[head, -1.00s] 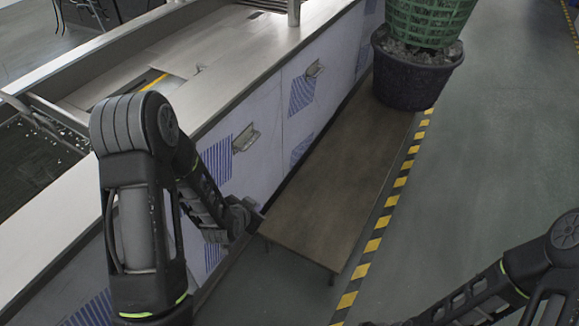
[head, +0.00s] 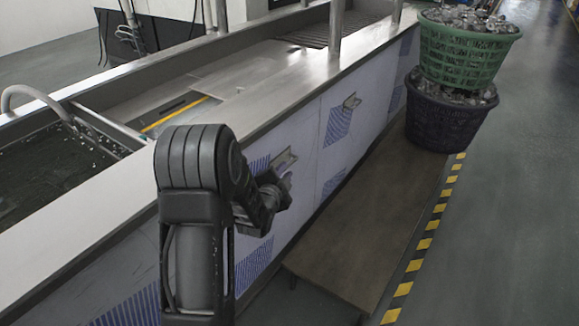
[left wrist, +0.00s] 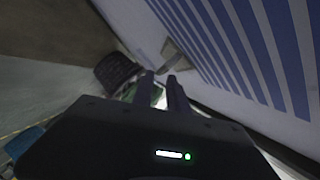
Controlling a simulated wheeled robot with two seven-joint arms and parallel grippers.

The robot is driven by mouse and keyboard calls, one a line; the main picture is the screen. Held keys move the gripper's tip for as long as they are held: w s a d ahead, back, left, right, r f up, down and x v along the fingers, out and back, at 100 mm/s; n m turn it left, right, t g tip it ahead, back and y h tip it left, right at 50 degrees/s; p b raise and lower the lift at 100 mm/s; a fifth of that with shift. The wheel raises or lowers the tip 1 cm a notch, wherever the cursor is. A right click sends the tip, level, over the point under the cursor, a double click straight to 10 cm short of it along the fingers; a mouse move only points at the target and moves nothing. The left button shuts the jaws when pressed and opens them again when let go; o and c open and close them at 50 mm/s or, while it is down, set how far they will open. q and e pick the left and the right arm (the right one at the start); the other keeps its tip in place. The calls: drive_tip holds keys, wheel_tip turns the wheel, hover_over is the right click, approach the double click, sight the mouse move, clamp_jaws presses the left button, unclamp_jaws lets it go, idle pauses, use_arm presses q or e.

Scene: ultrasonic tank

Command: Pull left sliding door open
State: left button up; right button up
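The left sliding door (head: 300,195) is a pale front panel of the tank with blue stripes, and it shows large in the left wrist view (left wrist: 215,75). Its metal handle (head: 285,159) sits near its top; a handle also shows just beyond my fingertips in the left wrist view (left wrist: 178,54). My left gripper (head: 280,190) is just below and in front of the handle in the head view. In the left wrist view its two fingers (left wrist: 161,76) are apart with nothing visible between them. Contact with the handle cannot be made out. My right gripper is out of view.
A second door handle (head: 351,103) is farther along the front. A low brown platform (head: 370,225) runs along the tank's base, with a dark basket (head: 445,120) and a green basket (head: 460,55) stacked at its far end. Striped floor tape (head: 425,243) borders it; floor beyond is clear.

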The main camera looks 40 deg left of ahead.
sight(289, 165)
use_arm(q)
drive_tip(key=x, duration=0.5)
drive_tip(key=shift+w+f, duration=0.1)
clamp_jaws()
idle(1.3)
